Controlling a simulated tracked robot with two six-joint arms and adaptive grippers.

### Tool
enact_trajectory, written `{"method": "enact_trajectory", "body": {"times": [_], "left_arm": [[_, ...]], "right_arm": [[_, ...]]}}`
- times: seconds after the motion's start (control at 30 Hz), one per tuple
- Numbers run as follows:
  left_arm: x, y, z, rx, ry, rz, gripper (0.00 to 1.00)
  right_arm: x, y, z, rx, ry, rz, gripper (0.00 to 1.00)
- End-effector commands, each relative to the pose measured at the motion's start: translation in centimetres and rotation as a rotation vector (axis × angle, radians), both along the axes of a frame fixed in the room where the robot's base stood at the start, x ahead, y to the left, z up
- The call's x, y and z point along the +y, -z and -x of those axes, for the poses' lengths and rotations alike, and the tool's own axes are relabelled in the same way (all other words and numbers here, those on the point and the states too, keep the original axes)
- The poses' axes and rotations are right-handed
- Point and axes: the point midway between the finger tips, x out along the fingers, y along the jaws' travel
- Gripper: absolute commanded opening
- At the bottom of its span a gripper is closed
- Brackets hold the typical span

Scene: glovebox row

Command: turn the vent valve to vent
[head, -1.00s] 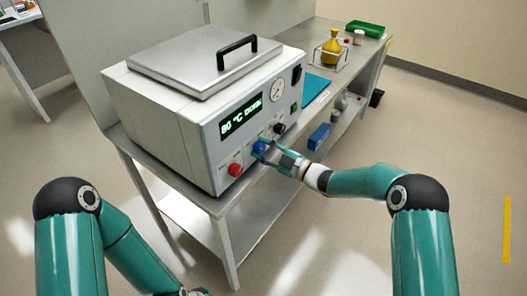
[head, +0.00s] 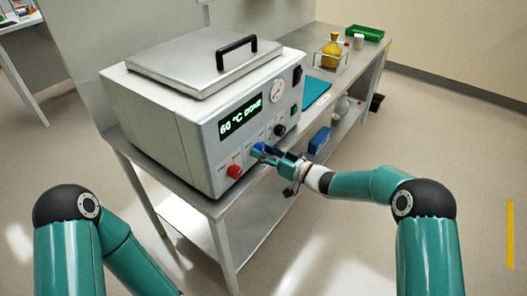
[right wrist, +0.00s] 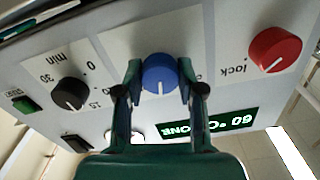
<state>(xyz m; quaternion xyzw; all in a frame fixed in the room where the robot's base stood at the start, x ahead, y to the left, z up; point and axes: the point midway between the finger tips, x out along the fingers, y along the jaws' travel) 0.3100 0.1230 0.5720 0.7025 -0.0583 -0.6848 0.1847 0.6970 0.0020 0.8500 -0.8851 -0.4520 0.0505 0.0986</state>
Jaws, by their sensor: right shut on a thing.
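The vent valve appears to be the blue knob (head: 257,149) on the front panel of the grey-white oven (head: 160,125). It also shows in the right wrist view (right wrist: 159,70), with a pale pointer mark toward the picture's bottom. My right gripper (head: 263,152) is shut on the blue knob, one finger on each side, as the right wrist view (right wrist: 160,78) shows. The knob's own label is hidden by the fingers. My left gripper is out of view; only its arm shows at the lower left of the head view.
A red knob (head: 235,171) marked "lock" and a black timer knob (head: 279,130) flank the blue one. The display (head: 240,119) reads 60 °C DONE. A gauge (head: 277,91) sits above. A yellow flask (head: 333,50) and green tray (head: 364,33) stand farther along the bench.

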Motion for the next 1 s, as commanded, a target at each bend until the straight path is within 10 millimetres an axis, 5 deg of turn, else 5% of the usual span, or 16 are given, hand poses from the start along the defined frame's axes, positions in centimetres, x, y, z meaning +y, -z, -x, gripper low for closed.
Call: {"method": "enact_trajectory", "body": {"times": [0.5, 1.0], "left_arm": [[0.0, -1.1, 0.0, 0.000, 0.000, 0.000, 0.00], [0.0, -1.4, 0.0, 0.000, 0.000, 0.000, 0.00]], "right_arm": [[-0.1, 0.0, -0.1, 0.354, 0.004, -0.254, 0.03], [-0.3, 0.0, -0.2, 0.469, 0.006, -0.341, 0.03]]}}
